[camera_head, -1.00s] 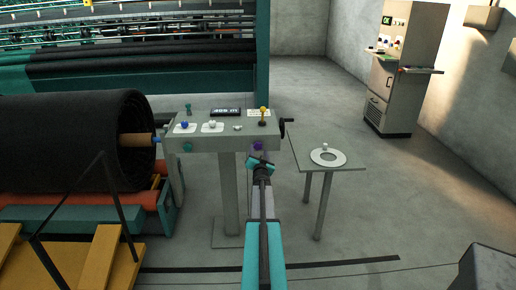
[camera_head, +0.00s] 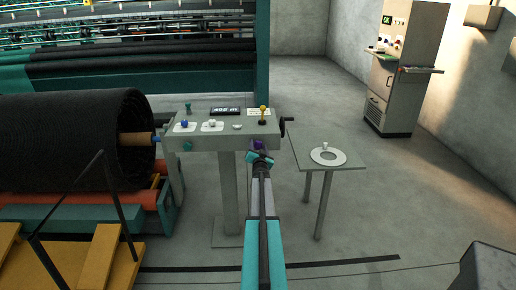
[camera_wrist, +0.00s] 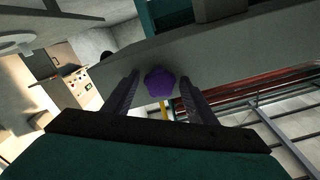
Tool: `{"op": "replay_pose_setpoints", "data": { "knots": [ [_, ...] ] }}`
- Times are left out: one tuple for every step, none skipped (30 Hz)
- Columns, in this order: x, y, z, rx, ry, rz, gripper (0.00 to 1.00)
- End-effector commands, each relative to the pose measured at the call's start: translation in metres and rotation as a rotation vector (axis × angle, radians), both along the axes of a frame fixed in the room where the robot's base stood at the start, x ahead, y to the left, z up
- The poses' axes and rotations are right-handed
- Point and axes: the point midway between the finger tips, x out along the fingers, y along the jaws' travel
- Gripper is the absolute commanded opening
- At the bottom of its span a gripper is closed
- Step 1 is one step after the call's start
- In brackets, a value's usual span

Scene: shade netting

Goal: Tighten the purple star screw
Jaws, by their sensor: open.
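The purple star screw (camera_head: 257,144) sits on the front face of the grey control console (camera_head: 222,142), toward its right end. In the wrist view the purple star screw (camera_wrist: 160,83) shows as a rounded, lobed knob. My gripper (camera_head: 260,156) is right in front of it and partly hides it in the head view. In the wrist view my gripper (camera_wrist: 158,92) is open, with one dark finger on each side of the screw. A gap shows between each finger and the screw. I cannot tell how deep the fingers reach around it.
A small side table (camera_head: 343,164) stands to the right. A large black roll (camera_head: 75,142) is at left. Open floor lies to the right.

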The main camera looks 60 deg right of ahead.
Motion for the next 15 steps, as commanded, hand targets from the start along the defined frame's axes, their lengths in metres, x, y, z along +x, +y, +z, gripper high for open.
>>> {"op": "replay_pose_setpoints", "data": {
  "knots": [
    [0.0001,0.0000,-0.0004,0.000,0.000,0.000,0.52],
    [0.0003,0.0004,-0.0005,0.000,0.000,0.000,0.52],
    [0.0008,0.0008,-0.0006,0.000,0.000,0.001,0.52],
    [0.0010,0.0010,-0.0006,0.000,0.000,0.001,0.52],
    [0.0011,0.0010,-0.0005,0.000,0.000,0.001,0.52],
    [0.0010,0.0010,-0.0004,0.000,0.000,0.001,0.52],
    [0.0011,0.0010,-0.0004,0.000,0.000,0.001,0.52],
    [0.0011,0.0010,-0.0003,0.000,0.000,0.001,0.52],
    [0.0011,0.0010,-0.0001,0.000,0.000,0.001,0.52],
    [0.0010,0.0010,0.0001,0.000,0.000,0.001,0.52],
    [0.0010,0.0010,0.0001,0.000,0.000,0.001,0.52],
    [0.0010,0.0009,0.0002,0.000,0.000,0.001,0.52],
    [0.0010,0.0009,0.0002,0.000,0.000,0.001,0.52],
    [0.0010,0.0009,0.0002,0.000,0.000,0.001,0.52],
    [0.0010,0.0009,0.0002,0.000,0.000,0.001,0.52]
  ]
}}
